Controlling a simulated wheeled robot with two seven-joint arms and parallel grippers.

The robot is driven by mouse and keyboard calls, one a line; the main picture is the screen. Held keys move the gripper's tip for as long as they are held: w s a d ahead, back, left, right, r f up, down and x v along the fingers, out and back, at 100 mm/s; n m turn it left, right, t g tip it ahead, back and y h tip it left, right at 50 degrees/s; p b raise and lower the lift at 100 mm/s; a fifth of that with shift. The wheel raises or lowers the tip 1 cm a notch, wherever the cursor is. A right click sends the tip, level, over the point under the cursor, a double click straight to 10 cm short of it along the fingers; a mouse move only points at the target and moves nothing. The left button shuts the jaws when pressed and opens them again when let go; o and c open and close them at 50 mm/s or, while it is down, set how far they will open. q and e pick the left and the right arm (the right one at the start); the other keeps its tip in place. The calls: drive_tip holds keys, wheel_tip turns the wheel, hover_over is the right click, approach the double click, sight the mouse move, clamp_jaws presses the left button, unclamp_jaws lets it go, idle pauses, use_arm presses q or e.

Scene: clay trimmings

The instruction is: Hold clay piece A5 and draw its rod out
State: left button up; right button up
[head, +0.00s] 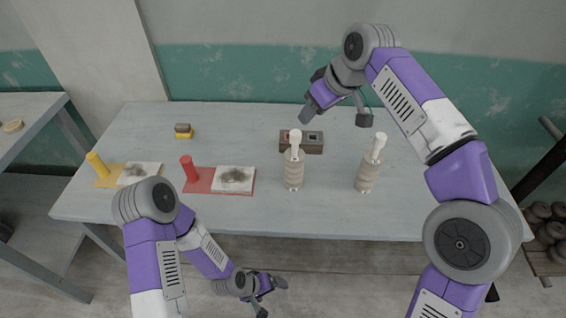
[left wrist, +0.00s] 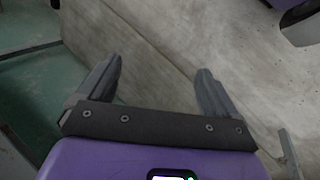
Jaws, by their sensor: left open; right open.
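Two pale clay pieces stand upright on the table, each with a white round-headed rod sticking out of its top. One clay piece (head: 293,170) is near the middle front edge, and its rod (head: 295,138) leans little. The other clay piece (head: 366,177) is to its right, with its rod (head: 377,146) tilted slightly right. I cannot read any label, so I cannot tell which is A5. My right gripper (head: 334,116) is open and empty, above the table behind the two pieces. My left gripper (head: 272,295) is open and empty, low in front of the table; its fingers also show in the left wrist view (left wrist: 158,88).
A dark block with holes (head: 314,146) lies behind the middle piece. A red mat (head: 205,183) with a red cylinder (head: 189,168) and a yellow mat (head: 106,181) with a yellow cylinder (head: 97,164) lie left. A small yellow-and-brown block (head: 184,131) sits farther back. The table's right side is clear.

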sight(288, 167)
use_arm(q)
drive_tip(key=w+d+r+n+t+h, duration=0.25)
drive_tip(key=d+r+n+h, duration=0.2)
drive_tip(key=d+r, duration=0.45)
drive_tip(key=w+d+r+n+t+h, duration=0.1)
drive_tip(key=w+d+r+n+h, duration=0.3)
drive_tip(key=d+r, duration=0.55)
drive_tip(key=w+a+r+n+t, duration=0.1)
drive_tip(key=r, duration=0.1)
drive_tip(key=w+a+r+n+t, duration=0.1)
drive_tip(key=w+a+r+n, duration=0.1)
drive_tip(key=w+a+r+n+t, duration=0.1)
drive_tip(key=a+r+n, duration=0.1)
drive_tip(key=shift+w+a+t+h, duration=0.25)
drive_tip(key=shift+w, duration=0.15)
drive_tip(key=w+a+r+n+t+y, duration=0.1)
drive_tip(key=w+a+n+t, duration=0.1)
drive_tip(key=w+a+n, duration=0.1)
drive_tip(key=w+a+r+n+t+y, duration=0.1)
drive_tip(key=w+a+r+n+t, duration=0.1)
drive_tip(key=w+a+n, duration=0.1)
drive_tip(key=w+a+r+n+t+y, duration=0.1)
drive_tip(key=w+a+r+n, duration=0.1)
drive_tip(key=w+a+n, duration=0.2)
drive_tip(key=shift+w+a+r+n+t+y, duration=0.1)
drive_tip(key=shift+a+r+n+t+y, duration=0.05)
drive_tip(key=shift+a+n+t+y, duration=0.35)
drive_tip(key=x, duration=0.7)
drive_tip(key=shift+w, duration=0.15)
